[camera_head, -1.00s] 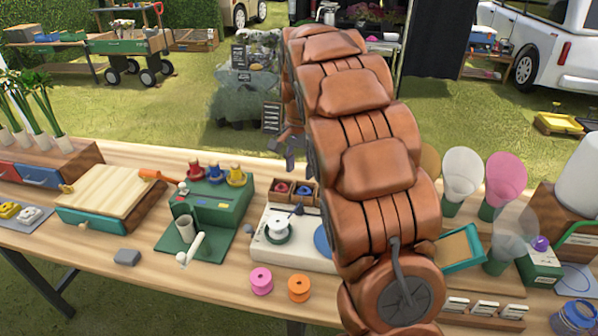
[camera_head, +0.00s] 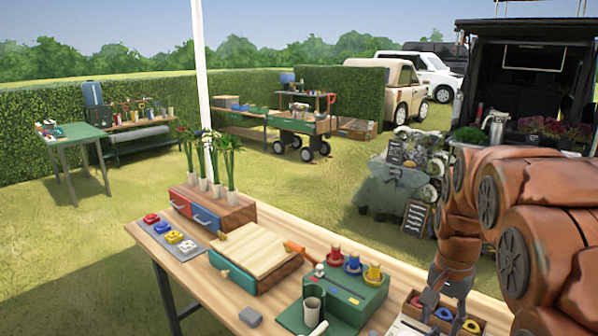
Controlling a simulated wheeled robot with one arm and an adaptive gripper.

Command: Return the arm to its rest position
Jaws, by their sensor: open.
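My arm, in brown-orange segments, comes in from the right edge of the head view and bends down. My gripper (camera_head: 443,312) hangs at its end with its grey fingers apart, pointing down. Nothing shows between the fingers. I cannot tell how high above the bench they are. The upper arm runs out of the picture at the right.
On the bench are a green stand (camera_head: 345,290) with coloured knobs, a wooden-topped box (camera_head: 262,255), a drawer unit with flowers (camera_head: 212,208) and a grey tray (camera_head: 172,240). Beyond are grass, a display stand (camera_head: 395,190), a cart (camera_head: 300,125) and an open-backed van (camera_head: 530,80).

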